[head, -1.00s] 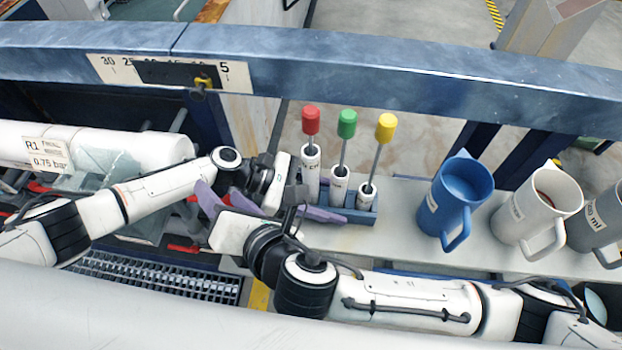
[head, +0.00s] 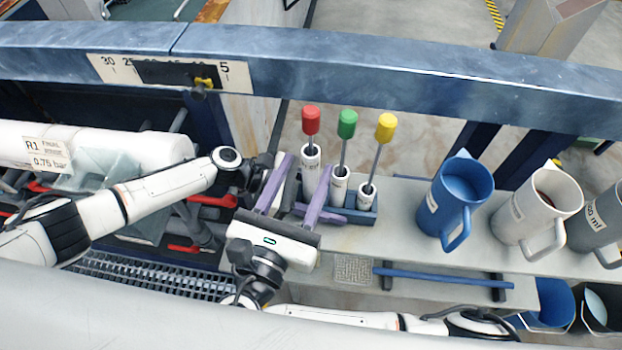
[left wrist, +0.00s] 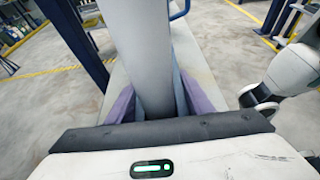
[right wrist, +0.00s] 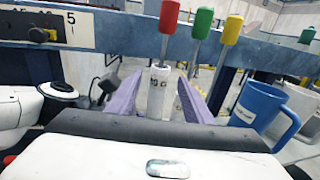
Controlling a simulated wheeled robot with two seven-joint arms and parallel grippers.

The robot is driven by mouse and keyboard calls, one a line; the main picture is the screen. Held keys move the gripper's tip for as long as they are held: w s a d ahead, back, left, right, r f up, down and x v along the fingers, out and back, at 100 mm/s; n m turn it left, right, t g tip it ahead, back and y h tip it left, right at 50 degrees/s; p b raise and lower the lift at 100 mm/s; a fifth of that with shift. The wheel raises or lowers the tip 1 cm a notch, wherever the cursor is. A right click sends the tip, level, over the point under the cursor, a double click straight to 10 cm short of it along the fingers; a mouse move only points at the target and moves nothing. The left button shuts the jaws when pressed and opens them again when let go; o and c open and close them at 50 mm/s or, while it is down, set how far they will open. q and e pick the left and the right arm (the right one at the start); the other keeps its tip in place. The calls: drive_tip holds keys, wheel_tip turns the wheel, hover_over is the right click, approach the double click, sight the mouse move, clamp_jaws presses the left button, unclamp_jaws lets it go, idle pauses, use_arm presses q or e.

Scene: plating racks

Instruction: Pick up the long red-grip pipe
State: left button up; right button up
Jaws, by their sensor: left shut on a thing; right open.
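The red-grip pipe (head: 311,121) stands upright at the left end of the blue rack (head: 362,215), its red knob and thin rod above a white body. My left gripper (head: 318,212) is mostly hidden behind the right one in the head view. In the left wrist view it is shut on a pale upright cylinder (left wrist: 145,55), which appears to be the lower body of this pipe. My right gripper (head: 298,180) is open, its purple fingers pointing at the pipe. In the right wrist view the pipe's white body (right wrist: 160,92) shows between the open fingers.
A green-grip pipe (head: 347,123) and a yellow-grip pipe (head: 386,127) stand to the right in the rack. Blue (head: 452,205), white (head: 535,215) and grey (head: 600,220) jugs stand farther right. A blue beam (head: 400,75) runs behind. Bare shelf lies between rack and blue jug.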

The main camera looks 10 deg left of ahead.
drive_tip(key=w+d, duration=0.1)
drive_tip(key=w, duration=0.6)
drive_tip(key=shift+w+d, duration=0.25)
drive_tip(key=shift+w, duration=0.15)
clamp_jaws()
